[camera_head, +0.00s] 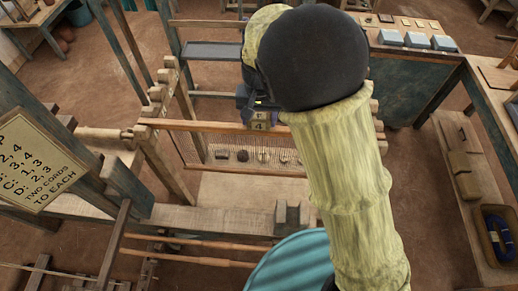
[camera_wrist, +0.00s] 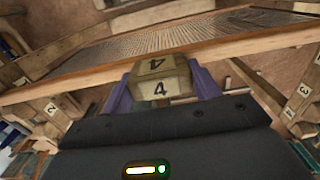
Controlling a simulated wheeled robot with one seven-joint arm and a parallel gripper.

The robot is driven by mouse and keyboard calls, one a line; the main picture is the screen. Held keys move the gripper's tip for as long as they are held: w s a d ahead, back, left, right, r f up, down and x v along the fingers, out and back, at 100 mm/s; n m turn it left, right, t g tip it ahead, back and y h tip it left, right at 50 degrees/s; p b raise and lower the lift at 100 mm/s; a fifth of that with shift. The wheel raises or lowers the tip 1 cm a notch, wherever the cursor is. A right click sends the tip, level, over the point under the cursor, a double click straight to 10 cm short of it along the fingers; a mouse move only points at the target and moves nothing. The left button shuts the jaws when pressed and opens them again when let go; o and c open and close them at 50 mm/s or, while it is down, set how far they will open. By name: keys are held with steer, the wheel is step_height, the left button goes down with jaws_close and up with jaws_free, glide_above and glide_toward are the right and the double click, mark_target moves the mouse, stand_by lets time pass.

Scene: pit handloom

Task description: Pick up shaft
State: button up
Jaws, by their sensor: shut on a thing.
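The shaft is a long wooden bar (camera_head: 190,126) with a mesh of pale threads, spanning the loom frame in the head view. In the wrist view its bar (camera_wrist: 75,80) crosses the picture at a tilt. A wooden block marked 4 (camera_wrist: 160,88) sits at the bar's middle; it also shows in the head view (camera_head: 260,126). My gripper (camera_wrist: 160,82) is shut on this block, with a purple finger on each side. It also shows in the head view (camera_head: 258,106). My arm hides part of the shaft's right side.
Notched wooden supports (camera_head: 150,110) stand at the loom's left. A cord sign (camera_head: 38,163) hangs left. Several small objects (camera_head: 243,156) lie in a row behind the threads. A bench (camera_head: 425,55) with blue-grey blocks and a basket (camera_head: 500,230) with a blue coil stand right.

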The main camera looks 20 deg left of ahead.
steer(key=shift+r, duration=0.15)
step_height(320, 180, up, 10)
steer(key=b, duration=0.3)
steer(key=shift+f, duration=0.2)
stand_by(0.6)
